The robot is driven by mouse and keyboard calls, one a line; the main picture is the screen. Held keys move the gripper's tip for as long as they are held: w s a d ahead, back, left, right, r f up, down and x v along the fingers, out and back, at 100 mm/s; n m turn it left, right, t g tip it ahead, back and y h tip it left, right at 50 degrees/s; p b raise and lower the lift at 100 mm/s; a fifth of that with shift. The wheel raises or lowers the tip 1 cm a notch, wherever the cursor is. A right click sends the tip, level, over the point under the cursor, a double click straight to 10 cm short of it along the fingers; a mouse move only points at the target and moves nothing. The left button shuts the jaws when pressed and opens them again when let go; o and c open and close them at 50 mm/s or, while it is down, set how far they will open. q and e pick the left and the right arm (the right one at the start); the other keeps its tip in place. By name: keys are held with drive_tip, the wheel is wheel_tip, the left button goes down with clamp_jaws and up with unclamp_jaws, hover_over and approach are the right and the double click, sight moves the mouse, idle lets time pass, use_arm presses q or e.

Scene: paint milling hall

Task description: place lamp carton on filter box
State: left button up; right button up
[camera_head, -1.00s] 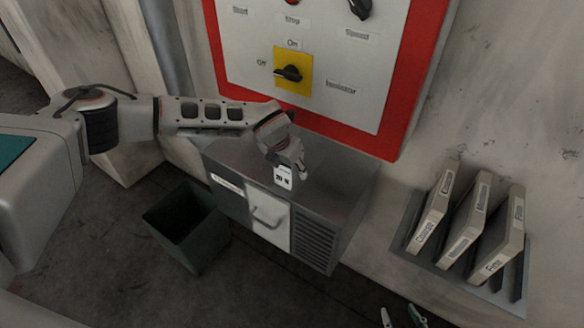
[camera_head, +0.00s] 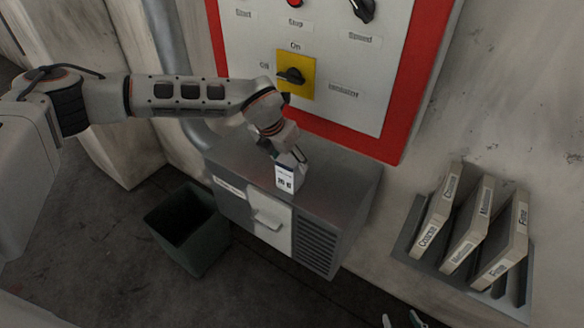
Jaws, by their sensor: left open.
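The lamp carton (camera_head: 285,179) is a small white box with dark print. It appears to stand upright on top of the grey metal filter box (camera_head: 340,185), near its front edge. My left gripper (camera_head: 291,158) is open, right at the carton's upper end. Its fingers are partly hidden, and I cannot tell whether they touch the carton. Two fingertips of my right gripper (camera_head: 402,321) show apart at the bottom edge; the rest of it is out of view.
A dark open bin (camera_head: 190,228) stands on the floor left of the filter box. A red-framed switch panel (camera_head: 330,60) is on the wall behind. A rack (camera_head: 410,240) with three labelled binders (camera_head: 468,225) is at right. The box top right of the carton is clear.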

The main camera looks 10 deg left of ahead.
use_arm(q)
drive_tip(key=shift+v, duration=1.95)
